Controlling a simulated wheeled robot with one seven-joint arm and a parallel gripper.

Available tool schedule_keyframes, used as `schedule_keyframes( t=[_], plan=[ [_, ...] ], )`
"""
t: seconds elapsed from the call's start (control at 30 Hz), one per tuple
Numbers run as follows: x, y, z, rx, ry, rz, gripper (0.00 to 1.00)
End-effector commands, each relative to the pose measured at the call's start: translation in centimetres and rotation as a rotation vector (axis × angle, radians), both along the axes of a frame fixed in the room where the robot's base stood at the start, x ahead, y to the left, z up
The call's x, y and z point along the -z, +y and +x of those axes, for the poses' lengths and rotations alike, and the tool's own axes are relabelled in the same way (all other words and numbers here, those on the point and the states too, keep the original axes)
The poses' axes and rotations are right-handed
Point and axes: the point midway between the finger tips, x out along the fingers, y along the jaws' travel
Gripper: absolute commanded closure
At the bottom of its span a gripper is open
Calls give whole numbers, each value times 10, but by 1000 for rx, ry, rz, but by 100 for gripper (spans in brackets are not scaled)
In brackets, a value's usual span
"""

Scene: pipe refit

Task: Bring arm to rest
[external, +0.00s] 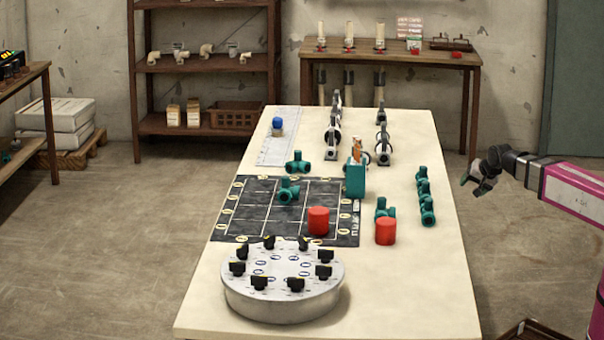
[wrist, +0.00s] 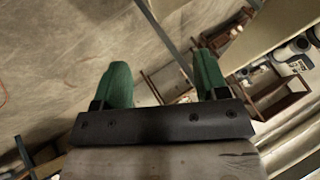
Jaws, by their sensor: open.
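My gripper (external: 470,181) is at the right in the external view, at the end of my pink arm (external: 575,190). It is off the right edge of the long table and touches nothing. In the wrist view, the two green fingers of my gripper (wrist: 160,85) stand wide apart with nothing between them. Behind them are the floor and tilted furniture.
The cream table (external: 430,300) holds a round grey turntable (external: 285,305) with black clips, a dark grid mat (external: 240,215), red cylinders (external: 386,231), green pipe fittings (external: 427,200) and a teal holder (external: 355,180). Shelves stand behind. Floor right of the table is mostly clear.

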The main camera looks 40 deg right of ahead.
Motion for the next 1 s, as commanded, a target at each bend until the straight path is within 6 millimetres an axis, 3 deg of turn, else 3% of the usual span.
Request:
schedule_keyframes(
  t=[0.27, 0.5, 0.7, 1.0],
  plan=[
    [93, 57, -65, -330, 280, -150, 33],
    [166, 112, -139, -681, 539, -210, 33],
    [193, 132, -176, -855, 652, -223, 33],
    [193, 132, -176, -855, 652, -223, 33]
  ],
)
